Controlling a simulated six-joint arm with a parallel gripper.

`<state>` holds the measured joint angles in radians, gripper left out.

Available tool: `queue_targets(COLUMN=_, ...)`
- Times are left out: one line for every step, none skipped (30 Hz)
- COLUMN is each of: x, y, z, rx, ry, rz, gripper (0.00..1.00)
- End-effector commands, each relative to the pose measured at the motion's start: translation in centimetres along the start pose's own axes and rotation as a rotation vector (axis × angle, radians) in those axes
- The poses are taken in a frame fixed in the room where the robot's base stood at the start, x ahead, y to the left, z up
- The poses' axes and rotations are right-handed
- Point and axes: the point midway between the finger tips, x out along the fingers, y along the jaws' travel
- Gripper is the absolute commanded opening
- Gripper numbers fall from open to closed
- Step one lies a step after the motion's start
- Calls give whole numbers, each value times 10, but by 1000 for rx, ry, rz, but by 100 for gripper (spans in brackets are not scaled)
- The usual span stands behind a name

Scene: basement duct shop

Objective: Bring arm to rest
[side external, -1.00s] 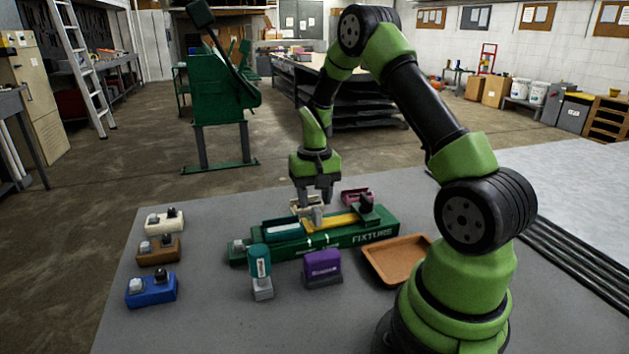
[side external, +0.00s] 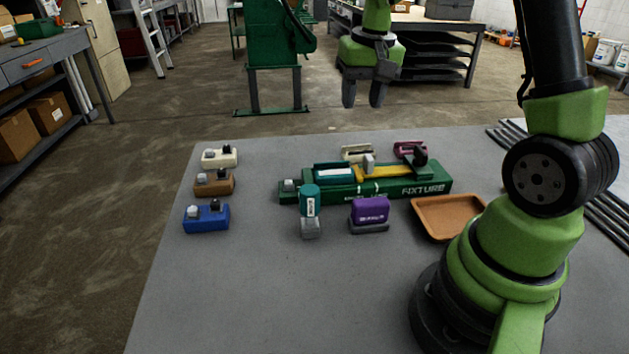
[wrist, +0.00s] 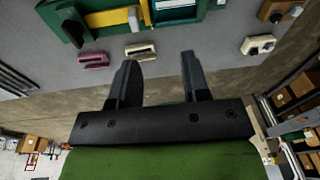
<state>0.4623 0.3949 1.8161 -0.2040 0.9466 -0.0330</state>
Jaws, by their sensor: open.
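My gripper (side external: 363,94) is open and empty, raised high above the far edge of the table in the side view. Its two fingers point down, well clear of everything on the table. In the wrist view my gripper (wrist: 157,75) shows its two fingers spread with nothing between them. The green fixture (side external: 325,191) sits on the table below it and holds a teal piece (side external: 334,171) and a yellow piece (side external: 384,171).
A brown tray (side external: 428,228) lies right of a purple block (side external: 369,211) and a teal-topped stamp (side external: 309,203). White (side external: 219,158), brown (side external: 214,184) and blue (side external: 206,218) blocks line the left. Cream (side external: 357,152) and maroon (side external: 405,148) pieces stand behind the fixture. The front left table is bare.

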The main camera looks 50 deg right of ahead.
Motion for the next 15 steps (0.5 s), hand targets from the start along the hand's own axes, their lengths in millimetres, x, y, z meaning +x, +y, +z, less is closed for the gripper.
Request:
queue_targets(x=-22, y=-13, z=14, rx=-33, ry=42, rz=-28, gripper=43)
queue_targets(x=-32, y=-19, z=22, rx=-49, ry=62, rz=-44, gripper=43)
queue_targets(x=-46, y=-26, z=35, rx=-70, ry=87, rz=-68, gripper=43)
queue_targets(x=-54, y=-30, z=44, rx=-87, ry=105, rz=-85, gripper=43)
queue_targets(x=-63, y=-34, z=54, rx=-102, ry=124, rz=-103, gripper=43)
queue_targets(x=-74, y=-39, z=68, rx=-123, ry=146, rz=-128, gripper=43)
queue_targets(x=-81, y=-41, z=78, rx=-139, ry=164, rz=-147, gripper=43)
queue_targets(x=-88, y=-44, z=89, rx=-156, ry=181, rz=-168, gripper=43)
queue_targets(x=-95, y=-46, z=103, rx=-177, ry=202, rz=-196, gripper=43)
queue_targets(x=-100, y=-47, z=114, rx=-193, ry=219, rz=-216, gripper=43)
queue_targets(x=-105, y=-47, z=124, rx=-208, ry=234, rz=-238, gripper=43)
queue_targets(x=-110, y=-47, z=138, rx=-228, ry=252, rz=-266, gripper=43)
queue_targets(x=-113, y=-47, z=147, rx=-243, ry=265, rz=-286, gripper=43)
queue_targets(x=-115, y=-46, z=156, rx=-255, ry=277, rz=-306, gripper=43)
queue_targets(x=-117, y=-45, z=167, rx=-271, ry=291, rz=-331, gripper=43)
